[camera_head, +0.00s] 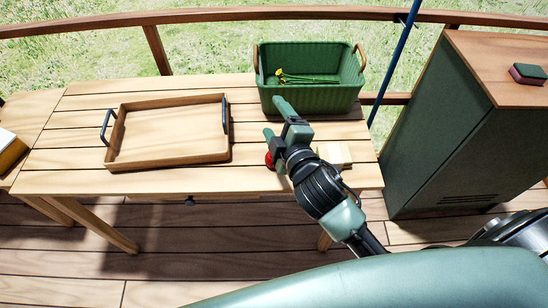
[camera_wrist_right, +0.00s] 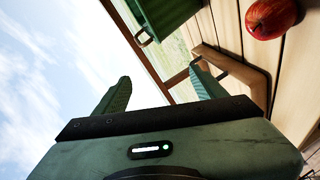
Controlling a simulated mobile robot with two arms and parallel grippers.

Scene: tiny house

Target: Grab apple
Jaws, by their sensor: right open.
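A red apple (camera_head: 268,160) sits on the slatted wooden table (camera_head: 70,160), partly hidden behind my right gripper in the head view. My right gripper (camera_head: 276,120) is open and empty, over the table by the apple. Its two green fingers (camera_wrist_right: 160,85) stand apart with nothing between them. My left gripper is not in view.
A wooden tray (camera_head: 117,155) with dark handles stands left of the apple. A green basket (camera_head: 312,98) holding yellow flowers stands behind. A pale block (camera_head: 335,153) lies to the right. A green cabinet (camera_head: 450,130) stands beside the table.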

